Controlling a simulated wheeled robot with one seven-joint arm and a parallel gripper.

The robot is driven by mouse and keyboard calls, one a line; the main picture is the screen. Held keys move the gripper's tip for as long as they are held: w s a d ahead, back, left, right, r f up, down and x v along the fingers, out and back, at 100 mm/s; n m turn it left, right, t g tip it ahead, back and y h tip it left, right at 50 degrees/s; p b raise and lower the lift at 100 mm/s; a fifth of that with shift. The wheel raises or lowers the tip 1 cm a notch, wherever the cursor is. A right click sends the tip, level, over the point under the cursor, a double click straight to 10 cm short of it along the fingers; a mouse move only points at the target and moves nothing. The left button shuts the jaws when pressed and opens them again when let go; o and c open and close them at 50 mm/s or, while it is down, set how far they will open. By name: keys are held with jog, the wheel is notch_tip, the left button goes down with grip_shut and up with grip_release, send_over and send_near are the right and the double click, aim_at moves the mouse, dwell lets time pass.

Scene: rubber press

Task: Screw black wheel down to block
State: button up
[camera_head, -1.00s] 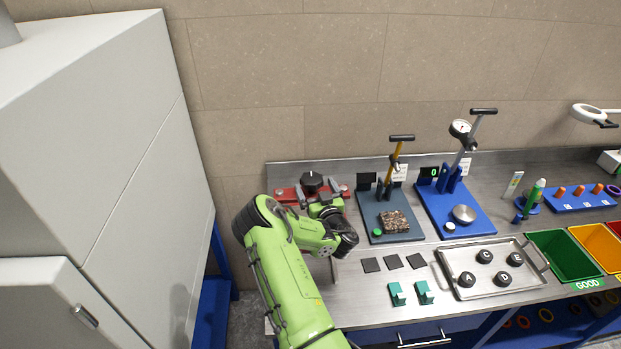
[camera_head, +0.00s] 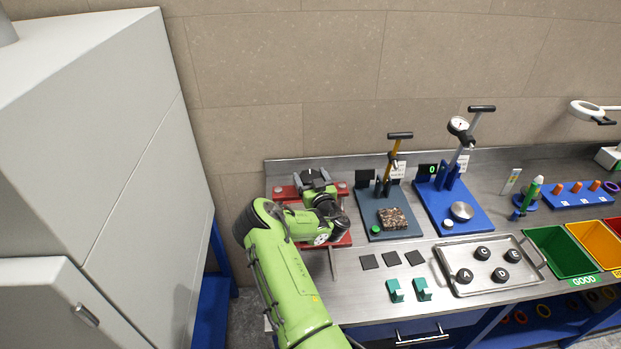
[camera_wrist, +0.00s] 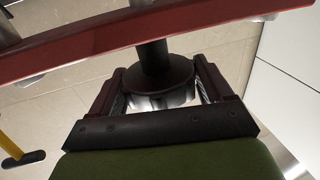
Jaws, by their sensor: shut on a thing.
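The black wheel (camera_wrist: 160,78) sits between my fingers in the wrist view, on a dark upright screw shaft (camera_wrist: 152,54) that runs to the red crossbar (camera_wrist: 100,42). My gripper (camera_wrist: 163,88) is shut on the wheel, with one finger on each side. In the head view my gripper (camera_head: 316,180) is at the top of the red press (camera_head: 284,193), at the left end of the bench. My green wrist covers most of the press there. The block under the screw is hidden, so the gap to it cannot be told.
A dark-blue station (camera_head: 366,226) with a mottled slab stands right of the press, then a blue gauge station (camera_head: 481,222). Dark squares (camera_head: 391,258), green brackets (camera_head: 422,290) and a metal tray (camera_head: 478,289) lie in front. A grey cabinet (camera_head: 130,160) stands left.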

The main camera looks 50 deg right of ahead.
jog(key=shift+f+h+b, duration=0.1)
jog(key=shift+h+b, duration=0.2)
jog(key=shift+b, duration=0.2)
jog(key=shift+w+f+m+g+h+b, duration=0.15)
jog(key=shift+m+g+h+b, duration=0.3)
jog(key=shift+b, duration=0.8)
jog(key=m+g+h+b, duration=0.1)
jog(key=b, duration=0.3)
jog(key=m+g+h+b, duration=0.1)
jog(key=h+b, duration=0.1)
jog(key=b, duration=0.3)
jog(key=shift+f+m, duration=0.25)
jog(key=shift+m, duration=0.1)
jog(key=m+g+h+b, duration=0.2)
jog(key=g+b, duration=0.2)
jog(key=b, duration=0.4)
jog(key=shift+a+m+h, duration=0.1)
jog(key=shift+m+h, duration=0.25)
jog(key=shift+m, duration=0.05)
jog(key=m+g+b, duration=0.1)
jog(key=m+g+h+b, duration=0.1)
jog(key=g, duration=0.1)
jog(key=shift+r+b, duration=0.3)
jog(key=shift+r+m+g+h, duration=0.2)
jog(key=shift+m+g+h, duration=0.4)
jog(key=shift+m+g, duration=0.85)
jog(key=shift+g, duration=0.4)
